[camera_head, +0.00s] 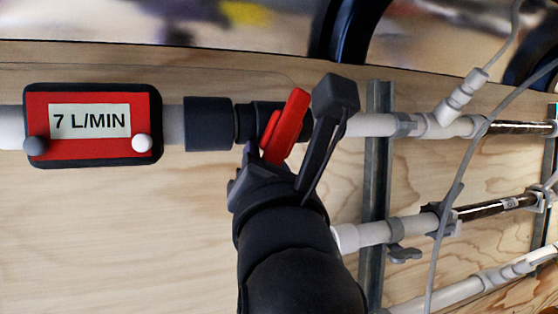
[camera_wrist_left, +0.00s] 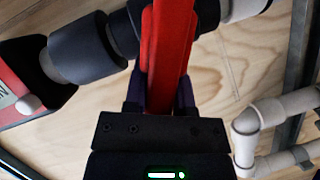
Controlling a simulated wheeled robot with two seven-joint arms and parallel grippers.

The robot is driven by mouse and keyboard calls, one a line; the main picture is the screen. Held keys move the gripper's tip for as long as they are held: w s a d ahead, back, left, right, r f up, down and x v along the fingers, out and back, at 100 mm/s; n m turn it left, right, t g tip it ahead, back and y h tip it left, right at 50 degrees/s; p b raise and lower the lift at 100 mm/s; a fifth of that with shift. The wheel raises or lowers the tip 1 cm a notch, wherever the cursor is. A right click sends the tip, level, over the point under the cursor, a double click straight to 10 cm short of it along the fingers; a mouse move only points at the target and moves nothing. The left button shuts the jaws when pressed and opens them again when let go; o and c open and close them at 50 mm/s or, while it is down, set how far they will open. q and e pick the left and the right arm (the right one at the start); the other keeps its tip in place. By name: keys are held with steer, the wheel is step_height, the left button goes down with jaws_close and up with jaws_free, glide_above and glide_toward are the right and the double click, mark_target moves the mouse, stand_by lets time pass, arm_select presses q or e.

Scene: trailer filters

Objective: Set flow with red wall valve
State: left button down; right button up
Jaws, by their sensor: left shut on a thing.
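The red wall valve's handle (camera_head: 287,127) is tilted up and to the right on a dark valve body in the top white pipe. My left gripper (camera_head: 284,145) comes from below and is shut on this handle. In the left wrist view the red handle (camera_wrist_left: 168,50) runs between the dark fingers (camera_wrist_left: 158,95), one on each side. Part of the valve body is hidden behind the gripper. The red flow meter (camera_head: 92,148) on the left reads "7 L/MIN". My right gripper is not in view.
A plywood wall (camera_head: 120,240) lies behind the pipes. A vertical metal rail (camera_head: 376,180) stands right of the valve. Lower white pipes (camera_head: 380,233) and a hanging grey cable (camera_head: 447,210) are on the right. The wall at lower left is clear.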

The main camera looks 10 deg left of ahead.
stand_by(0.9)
arm_select(q)
steer(key=shift+w+d+n+y+b, duration=0.15)
steer(key=shift+n+y+b, duration=0.2)
steer(key=shift+n, duration=0.45)
steer(key=shift+c, duration=2.2)
jaws_free()
steer(key=b+v, duration=0.3)
steer(key=v, duration=0.7)
